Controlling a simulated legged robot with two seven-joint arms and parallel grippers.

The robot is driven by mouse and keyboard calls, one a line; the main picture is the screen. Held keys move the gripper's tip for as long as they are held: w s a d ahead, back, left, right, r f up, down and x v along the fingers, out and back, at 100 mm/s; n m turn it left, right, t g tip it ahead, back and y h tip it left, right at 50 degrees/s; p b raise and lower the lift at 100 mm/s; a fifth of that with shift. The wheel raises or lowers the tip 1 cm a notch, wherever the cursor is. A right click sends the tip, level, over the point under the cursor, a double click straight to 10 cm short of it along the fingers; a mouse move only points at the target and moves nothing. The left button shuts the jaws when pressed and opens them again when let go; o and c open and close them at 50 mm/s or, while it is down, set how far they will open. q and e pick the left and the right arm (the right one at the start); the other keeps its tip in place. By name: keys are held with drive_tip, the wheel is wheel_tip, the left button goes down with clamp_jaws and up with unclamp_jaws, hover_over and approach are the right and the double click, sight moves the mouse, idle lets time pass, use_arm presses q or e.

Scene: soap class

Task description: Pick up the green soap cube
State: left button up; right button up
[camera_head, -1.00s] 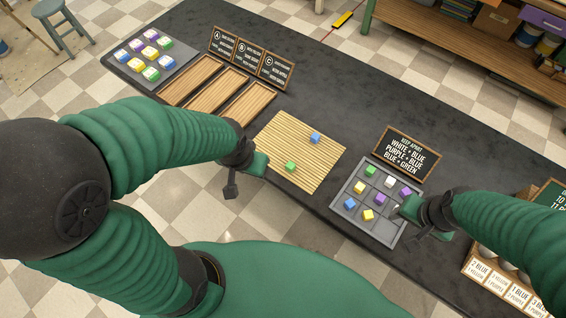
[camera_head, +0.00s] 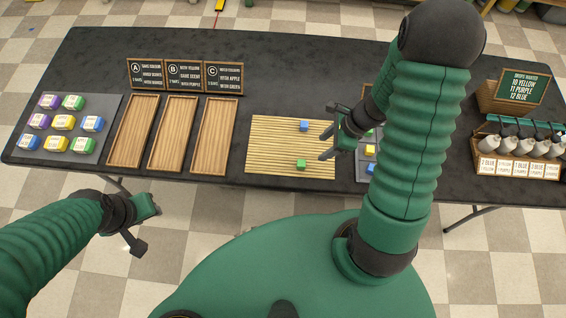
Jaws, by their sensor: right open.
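The green soap cube (camera_head: 301,164) sits on the slatted bamboo mat (camera_head: 262,150), near its front edge. My left gripper (camera_head: 148,225) is in front of the table at the left, away from the mat.
A grey grid tray (camera_head: 361,172) with coloured cubes is partly hidden behind my right arm. Three wooden trays (camera_head: 214,135) with signs stand left of the mat. A tray of wrapped soaps (camera_head: 110,125) is at far left. A dispenser rack (camera_head: 518,150) is at right.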

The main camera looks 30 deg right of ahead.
drive_tip(key=b, duration=0.3)
approach(302, 163)
drive_tip(key=f, duration=0.2)
drive_tip(key=d+f, duration=0.1)
drive_tip(key=shift+d+f, duration=0.15)
drive_tip(key=shift+f, duration=0.25)
drive_tip(key=a+f, duration=0.1)
drive_tip(key=w+a+f+b, duration=0.1)
drive_tip(key=a+f, duration=0.2)
drive_tip(key=shift+w+a+f, duration=0.2)
drive_tip(key=shift+w+a, duration=0.1)
drive_tip(key=shift+a, duration=0.05)
drive_tip(key=shift+f, duration=0.25)
drive_tip(key=shift+w+d+f, duration=0.1)
drive_tip(key=shift+w+d, duration=0.1)
drive_tip(key=shift+d, duration=0.5)
drive_tip(key=c, duration=0.4)
drive_tip(key=shift+s+a, duration=0.1)
drive_tip(key=shift+a, duration=0.2)
drive_tip(key=c, duration=0.5)
drive_tip(key=shift+a, duration=0.25)
clamp_jaws()
use_arm(q)
drive_tip(key=f, duration=0.1)
drive_tip(key=d+f, duration=0.1)
drive_tip(key=f, duration=0.2)
drive_tip(key=shift+s+d+f, duration=0.15)
drive_tip(key=shift+s+d, duration=0.1)
